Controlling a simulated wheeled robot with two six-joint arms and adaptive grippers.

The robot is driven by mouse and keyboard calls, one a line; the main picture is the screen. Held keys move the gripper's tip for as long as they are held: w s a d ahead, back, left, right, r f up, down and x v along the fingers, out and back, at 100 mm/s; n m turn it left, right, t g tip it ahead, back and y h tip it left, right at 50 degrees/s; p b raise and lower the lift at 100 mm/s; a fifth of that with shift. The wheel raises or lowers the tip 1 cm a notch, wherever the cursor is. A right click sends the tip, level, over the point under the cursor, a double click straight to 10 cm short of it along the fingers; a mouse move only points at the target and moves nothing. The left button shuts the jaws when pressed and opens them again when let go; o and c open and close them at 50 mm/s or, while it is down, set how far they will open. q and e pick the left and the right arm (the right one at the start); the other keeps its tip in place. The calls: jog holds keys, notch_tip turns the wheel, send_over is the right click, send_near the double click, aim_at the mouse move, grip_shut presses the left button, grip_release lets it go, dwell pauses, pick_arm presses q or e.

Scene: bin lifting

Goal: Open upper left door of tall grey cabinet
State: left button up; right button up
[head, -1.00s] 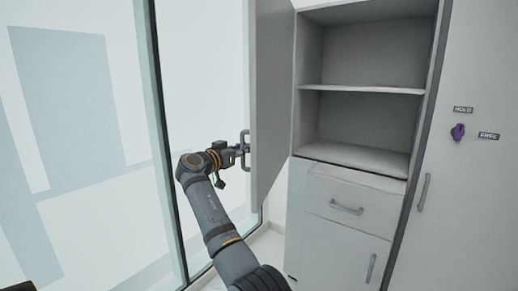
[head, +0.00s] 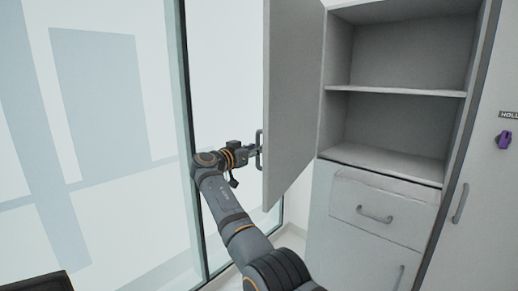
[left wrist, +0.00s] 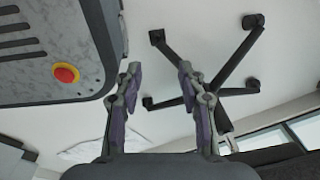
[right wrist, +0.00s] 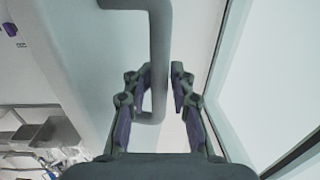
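The tall grey cabinet (head: 330,165) stands at right in the head view. Its upper left door (head: 295,95) is swung wide open to the left, baring the shelves. The door's handle (head: 259,150) is on its outer face, near the free edge. My right gripper (head: 253,151) is at this handle. My left gripper (left wrist: 159,70) is open and empty in the left wrist view, far from the cabinet.
A glass wall with a dark frame post (head: 190,120) stands close left of my right arm. A drawer (head: 375,208) is below the open shelves. A purple knob (head: 504,140) is on the right panel. A wheeled chair base (left wrist: 205,90) is near my left gripper.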

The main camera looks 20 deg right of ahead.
jog(key=shift+o, duration=1)
jog(key=shift+a+r, duration=0.15)
jog(key=shift+d, duration=0.2)
jog(key=v, duration=0.7)
jog(key=shift+s+a, duration=0.15)
jog(key=shift+a, duration=0.1)
